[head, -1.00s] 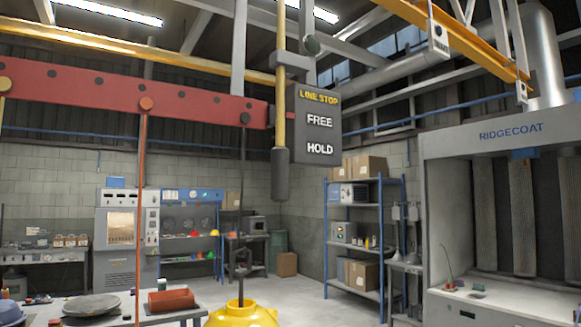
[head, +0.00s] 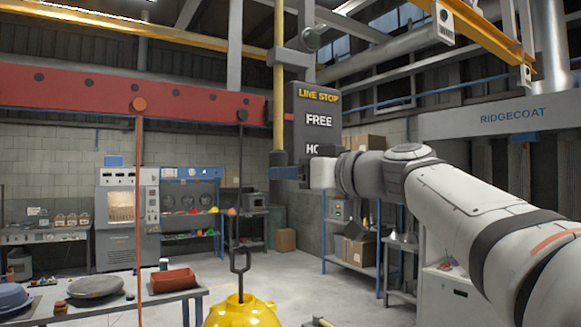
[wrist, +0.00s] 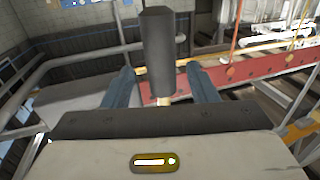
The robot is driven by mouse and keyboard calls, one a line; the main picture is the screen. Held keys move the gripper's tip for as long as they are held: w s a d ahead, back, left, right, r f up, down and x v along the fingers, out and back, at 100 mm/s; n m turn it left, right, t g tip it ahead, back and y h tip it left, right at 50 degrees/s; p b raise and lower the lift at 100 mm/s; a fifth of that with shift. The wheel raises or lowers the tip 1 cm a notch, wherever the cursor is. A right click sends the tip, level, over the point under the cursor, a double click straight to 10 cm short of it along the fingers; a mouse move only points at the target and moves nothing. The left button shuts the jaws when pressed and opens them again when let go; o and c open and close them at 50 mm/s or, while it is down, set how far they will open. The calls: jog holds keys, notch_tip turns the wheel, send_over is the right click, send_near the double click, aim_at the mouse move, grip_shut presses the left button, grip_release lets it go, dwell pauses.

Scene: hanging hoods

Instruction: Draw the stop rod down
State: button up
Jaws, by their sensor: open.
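The stop rod (head: 279,95) is a yellow upright bar ending in a dark grey handle (head: 278,158). It hangs in front of the grey sign (head: 318,103) reading LINE STOP, FREE and HOLD; my gripper partly hides HOLD. My gripper (head: 284,173) reaches in from the right at the handle's height. In the wrist view the handle (wrist: 158,50) stands between the two blue fingers of my gripper (wrist: 158,80), with gaps on both sides. The fingers are open. Part of the handle is hidden behind them in the head view.
A red beam (head: 110,95) with hanging rods runs left of the stop rod. A yellow hood (head: 240,312) hangs below. A blue shelf (head: 352,258) and the RIDGECOAT booth (head: 500,118) stand at the right. A table (head: 180,294) is at lower left.

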jog(key=p+x, duration=0.1)
jog(key=x, duration=0.3)
jog(key=shift+w+a, duration=0.1)
jog(key=shift+c, duration=0.3)
grip_shut()
